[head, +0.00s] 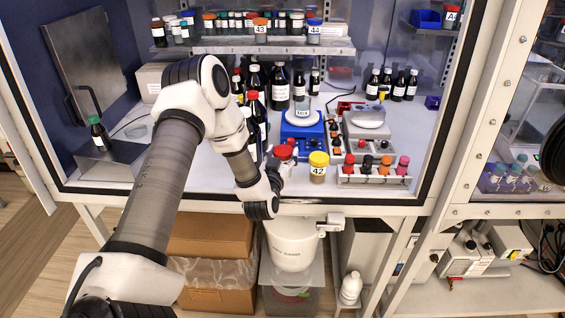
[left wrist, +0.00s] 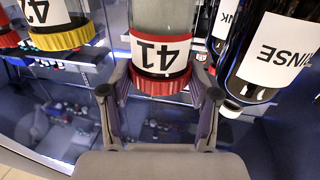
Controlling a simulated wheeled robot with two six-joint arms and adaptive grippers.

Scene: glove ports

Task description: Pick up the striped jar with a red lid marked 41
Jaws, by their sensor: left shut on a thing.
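The jar marked 41 (left wrist: 162,50) fills the top centre of the left wrist view, upside down in that picture. It has a red lid, a greyish body and a white label with a red band; stripes cannot be made out. My left gripper (left wrist: 159,92) is shut on it, with one finger on each side of the red lid. In the head view only the jar's red lid (head: 284,152) shows clearly, beside my left wrist, which hides the fingers. Whether its base touches the floor of the enclosure cannot be told. My right gripper is not in view.
A yellow-lidded jar marked 42 (head: 318,172) stands close to the right. A dark rinse bottle (left wrist: 268,60) is close on the other side. A rack of small vials (head: 372,176), a blue stirrer (head: 303,130) and dark bottles stand around. The shelf (head: 250,46) holds more jars.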

